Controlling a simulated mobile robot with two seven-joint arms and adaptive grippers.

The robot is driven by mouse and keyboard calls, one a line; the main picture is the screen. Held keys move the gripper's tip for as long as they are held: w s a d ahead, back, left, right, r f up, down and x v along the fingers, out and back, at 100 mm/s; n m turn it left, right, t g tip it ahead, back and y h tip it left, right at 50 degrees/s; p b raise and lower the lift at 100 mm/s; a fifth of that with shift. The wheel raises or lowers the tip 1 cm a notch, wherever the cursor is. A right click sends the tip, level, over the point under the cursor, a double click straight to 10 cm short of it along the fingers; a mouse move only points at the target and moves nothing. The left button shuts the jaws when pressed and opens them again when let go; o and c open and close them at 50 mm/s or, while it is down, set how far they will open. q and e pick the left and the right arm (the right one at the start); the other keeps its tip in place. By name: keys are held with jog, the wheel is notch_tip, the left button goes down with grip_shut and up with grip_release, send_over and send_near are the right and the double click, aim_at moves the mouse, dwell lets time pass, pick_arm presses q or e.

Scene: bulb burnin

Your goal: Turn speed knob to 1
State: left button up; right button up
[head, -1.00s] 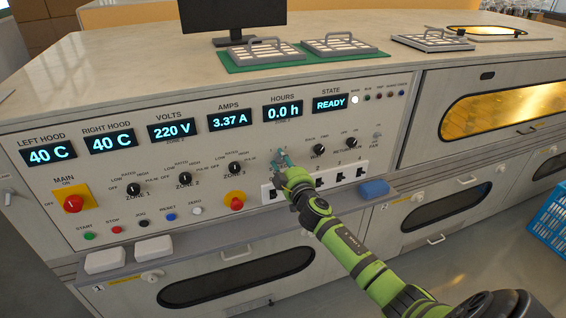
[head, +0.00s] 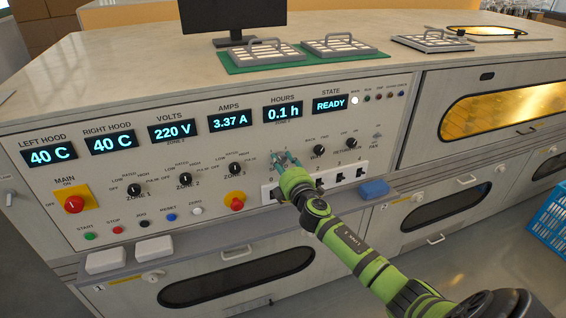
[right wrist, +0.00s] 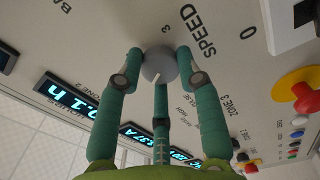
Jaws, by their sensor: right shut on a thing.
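The speed knob (right wrist: 158,65) is a small grey round knob with a pale pointer line, seen in the right wrist view beside the printed SPEED label. The fingers of my right gripper (right wrist: 160,75) are closed around it. A 3 and a 0 show near the knob in the wrist view. I cannot tell which number the pointer marks. My left gripper is out of view.
The control panel has a red main switch (head: 74,204), a red stop button (head: 236,202) and several zone knobs near my arm. The HOURS display (head: 283,111) reads 0.1 h.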

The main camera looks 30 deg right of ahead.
jog(key=shift+n, duration=1.5)
jog(key=o, duration=1.1)
jog(key=shift+o, duration=0.2)
jog(key=v, duration=1.2)
